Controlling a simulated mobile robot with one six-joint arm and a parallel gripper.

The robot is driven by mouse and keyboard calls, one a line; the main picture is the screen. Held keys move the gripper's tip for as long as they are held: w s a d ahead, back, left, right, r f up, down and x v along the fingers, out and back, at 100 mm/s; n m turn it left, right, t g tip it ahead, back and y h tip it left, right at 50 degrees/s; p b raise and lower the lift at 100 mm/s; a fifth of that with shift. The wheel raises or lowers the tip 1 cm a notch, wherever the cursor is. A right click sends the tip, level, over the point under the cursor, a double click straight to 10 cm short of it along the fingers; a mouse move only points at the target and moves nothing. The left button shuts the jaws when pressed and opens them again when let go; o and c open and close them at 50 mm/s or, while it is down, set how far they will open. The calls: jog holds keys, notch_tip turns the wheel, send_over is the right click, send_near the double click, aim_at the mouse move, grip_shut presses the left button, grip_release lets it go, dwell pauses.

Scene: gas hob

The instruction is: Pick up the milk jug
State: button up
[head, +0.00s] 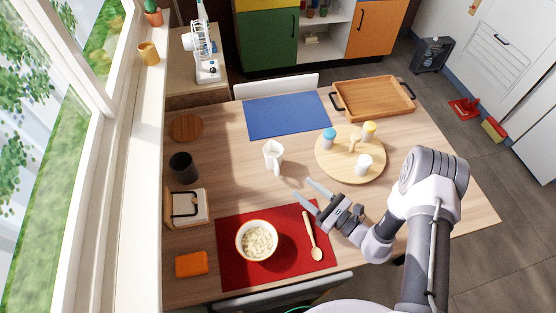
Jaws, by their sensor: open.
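The white milk jug (273,156) stands upright on the wooden table, left of the middle and just below the blue placemat. Its handle or spout side faces down in the picture, but I cannot tell which. My gripper (307,194) reaches in from the right, below and to the right of the jug. Its two fingers are spread open with nothing between them, and they are apart from the jug.
A round wooden board (338,172) with shakers and a white cup (364,164) lies right of the jug. A bowl (257,241) and wooden spoon (313,238) rest on the red placemat (228,276). A dark cup (183,167) stands left. The blue placemat (287,115) is bare.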

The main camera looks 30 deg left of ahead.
aim_at(274, 161)
jog(key=x, duration=0.3)
jog(key=b+x, duration=0.1)
jog(key=x, duration=0.3)
jog(key=b+x, duration=0.1)
jog(key=x, duration=0.2)
jog(key=shift+a+f, duration=0.15)
jog(key=shift+f, duration=0.2)
grip_shut()
dwell(0.7)
